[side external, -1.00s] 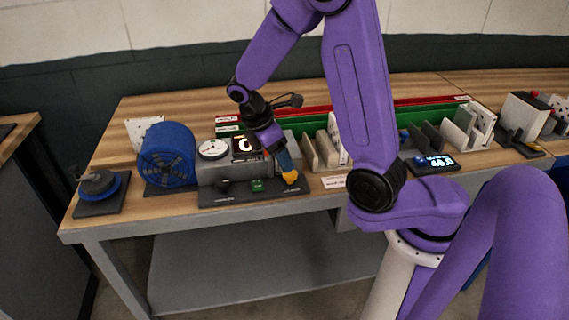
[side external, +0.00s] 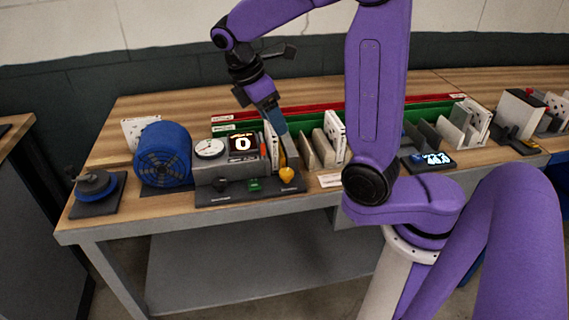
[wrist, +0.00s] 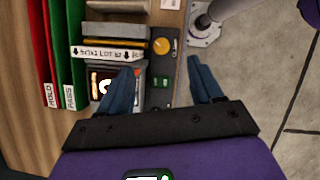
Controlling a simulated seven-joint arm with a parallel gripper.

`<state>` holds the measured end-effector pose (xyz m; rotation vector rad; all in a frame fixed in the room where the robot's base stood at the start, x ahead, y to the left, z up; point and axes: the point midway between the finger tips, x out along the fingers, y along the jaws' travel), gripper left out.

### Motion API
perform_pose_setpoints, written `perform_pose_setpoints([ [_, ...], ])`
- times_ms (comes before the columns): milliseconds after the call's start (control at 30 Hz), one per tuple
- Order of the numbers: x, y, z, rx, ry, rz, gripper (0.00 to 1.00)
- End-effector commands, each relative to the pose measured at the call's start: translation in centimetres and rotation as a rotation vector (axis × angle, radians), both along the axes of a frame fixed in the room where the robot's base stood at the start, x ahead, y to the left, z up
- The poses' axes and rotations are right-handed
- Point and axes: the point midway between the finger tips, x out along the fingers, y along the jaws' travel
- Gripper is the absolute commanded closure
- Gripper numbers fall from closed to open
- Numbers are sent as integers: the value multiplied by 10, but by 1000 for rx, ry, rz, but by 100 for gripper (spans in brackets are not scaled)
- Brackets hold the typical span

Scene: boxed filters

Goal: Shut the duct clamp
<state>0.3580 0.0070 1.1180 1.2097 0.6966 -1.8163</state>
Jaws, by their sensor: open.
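The grey test unit (side external: 215,172) stands on a dark base at the front of the bench. A yellow-orange knob (side external: 287,174) sits at the base's right end; it looks like the duct clamp's handle. It shows round in the wrist view (wrist: 161,46), near a white labelled filter edge (wrist: 100,51). I cannot tell whether the clamp is open or shut. My gripper (side external: 276,122) is open and empty, raised above the unit's right end. In the wrist view the blue fingers (wrist: 164,64) stand wide apart, the knob between and beyond their tips.
A blue blower (side external: 164,155) stands left of the unit. A green button (side external: 254,185) and a black knob (side external: 223,185) are on the base. Upright filters (side external: 335,135) stand to the right. Red (wrist: 37,45) and green (wrist: 66,50) trays marked HOLD and PASS run behind.

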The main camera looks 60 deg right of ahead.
Motion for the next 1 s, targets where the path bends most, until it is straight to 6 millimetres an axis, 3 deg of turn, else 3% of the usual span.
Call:
perform_pose_setpoints([
  [33, 1, 0, 17, 0, -10, 1, 35],
  [233, 1, 0, 73, 3, -6, 5, 35],
  [567, 16, -8, 65, 108, 41, 276, 35],
  [1000, 22, -25, 63, 281, 90, 823, 35],
])
